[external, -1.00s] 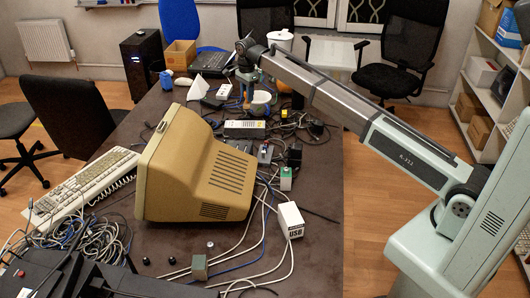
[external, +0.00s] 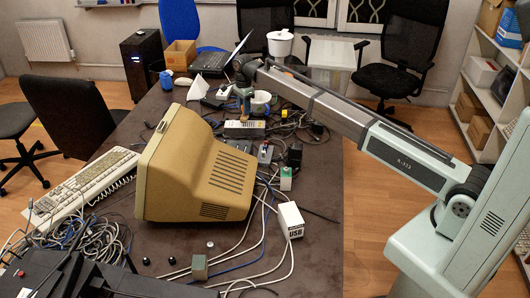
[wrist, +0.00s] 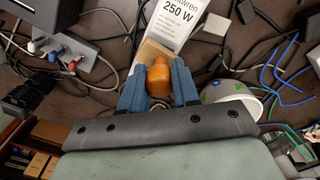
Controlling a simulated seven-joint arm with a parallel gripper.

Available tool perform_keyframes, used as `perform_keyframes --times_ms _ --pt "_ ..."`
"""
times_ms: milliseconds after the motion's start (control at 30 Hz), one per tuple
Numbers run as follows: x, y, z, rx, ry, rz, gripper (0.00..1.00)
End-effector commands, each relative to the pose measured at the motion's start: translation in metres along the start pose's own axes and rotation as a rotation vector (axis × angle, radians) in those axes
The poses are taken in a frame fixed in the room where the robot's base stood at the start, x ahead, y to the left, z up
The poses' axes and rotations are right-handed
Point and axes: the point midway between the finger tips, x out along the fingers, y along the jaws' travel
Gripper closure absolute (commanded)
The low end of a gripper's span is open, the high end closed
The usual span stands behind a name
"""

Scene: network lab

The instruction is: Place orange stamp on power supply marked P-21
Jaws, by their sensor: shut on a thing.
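My gripper (external: 243,108) points down over the far part of the table. In the wrist view its blue fingers (wrist: 159,88) are shut on the orange stamp (wrist: 158,80), which has a rounded orange handle and a tan base. The base is just at the near end of a white-labelled power supply (wrist: 176,22) reading "250 W". The power supply also shows in the external view (external: 236,130), directly below my gripper. I cannot tell whether the stamp touches it. No P-21 marking is legible.
A white bowl (wrist: 238,97) is close to the right finger. A grey box with coloured plugs (wrist: 62,50) lies to the left. Cables surround the power supply. A beige monitor (external: 200,170) stands nearer the external camera, and a white USB box (external: 290,220) sits at right.

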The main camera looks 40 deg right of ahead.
Motion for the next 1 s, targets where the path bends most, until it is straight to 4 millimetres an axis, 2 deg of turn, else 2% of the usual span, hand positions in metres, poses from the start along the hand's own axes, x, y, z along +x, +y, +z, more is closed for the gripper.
perform_keyframes --times_ms 100,200,567,600,833,1000 --pt "0.015 0.0 0.0 0.0 0.0 0.0 1.0" --pt "0.022 0.0 0.0 0.0 0.0 0.0 1.0" --pt "0.024 0.0 0.0 0.0 0.0 0.0 1.0" --pt "0.025 0.0 0.0 0.0 0.0 0.0 0.68" --pt "0.024 0.0 0.0 0.0 0.0 0.0 0.46" --pt "0.024 0.0 0.0 0.0 0.0 0.0 0.44"
